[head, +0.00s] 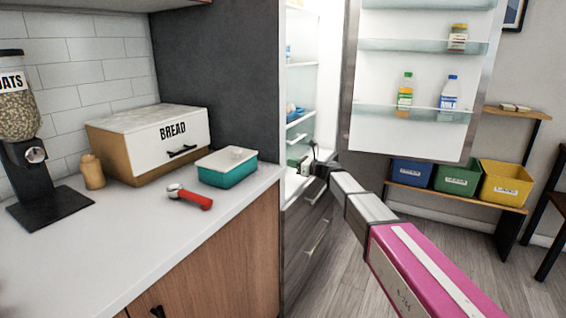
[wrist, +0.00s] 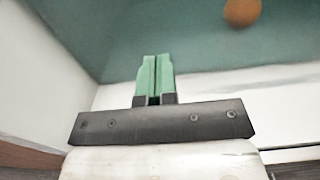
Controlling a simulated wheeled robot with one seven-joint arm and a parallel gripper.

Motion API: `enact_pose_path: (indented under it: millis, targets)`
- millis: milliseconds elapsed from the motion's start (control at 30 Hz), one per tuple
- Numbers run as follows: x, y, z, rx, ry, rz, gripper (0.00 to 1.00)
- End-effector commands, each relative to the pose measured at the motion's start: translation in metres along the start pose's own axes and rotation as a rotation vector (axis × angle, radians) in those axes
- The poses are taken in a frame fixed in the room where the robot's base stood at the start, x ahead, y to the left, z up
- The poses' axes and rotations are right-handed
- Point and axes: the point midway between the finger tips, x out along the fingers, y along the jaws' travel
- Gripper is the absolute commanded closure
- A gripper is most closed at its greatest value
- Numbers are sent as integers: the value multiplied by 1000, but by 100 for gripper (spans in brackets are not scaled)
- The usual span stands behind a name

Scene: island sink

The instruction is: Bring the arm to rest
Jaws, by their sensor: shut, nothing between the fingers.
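My gripper (wrist: 154,80) shows in the wrist view with its two green fingers pressed together, shut and empty. In the head view my pink and grey arm reaches from the lower right to the open fridge (head: 315,105). The end of the arm is at the fridge opening, low down, beside the inner edge of the open door (head: 412,80). The fingertips are too small to make out there. In the wrist view a round orange thing (wrist: 242,12) lies beyond the fingertips on a teal surface, apart from them.
The counter (head: 120,255) at left holds a bread box (head: 140,150), a teal container (head: 228,172), a red-handled tool (head: 190,196) and an oats dispenser (head: 30,140). The fridge door stands open with bottles on its shelves. Colored bins (head: 457,178) sit on a rack at right.

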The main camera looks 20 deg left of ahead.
Motion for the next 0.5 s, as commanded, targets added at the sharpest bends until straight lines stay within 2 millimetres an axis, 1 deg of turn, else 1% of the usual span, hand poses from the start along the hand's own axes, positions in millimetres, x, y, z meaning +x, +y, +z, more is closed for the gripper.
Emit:
enact_pose_path:
  millis: [33, 200, 300, 500]
  targets:
    - [-14, 2, 0, 0, 0, -1, 100]
    - [-47, 2, 0, 0, 1, -1, 100]
    - [-61, 2, 0, 0, 1, -2, 100]
    - [-76, 1, 0, 0, 1, -1, 100]
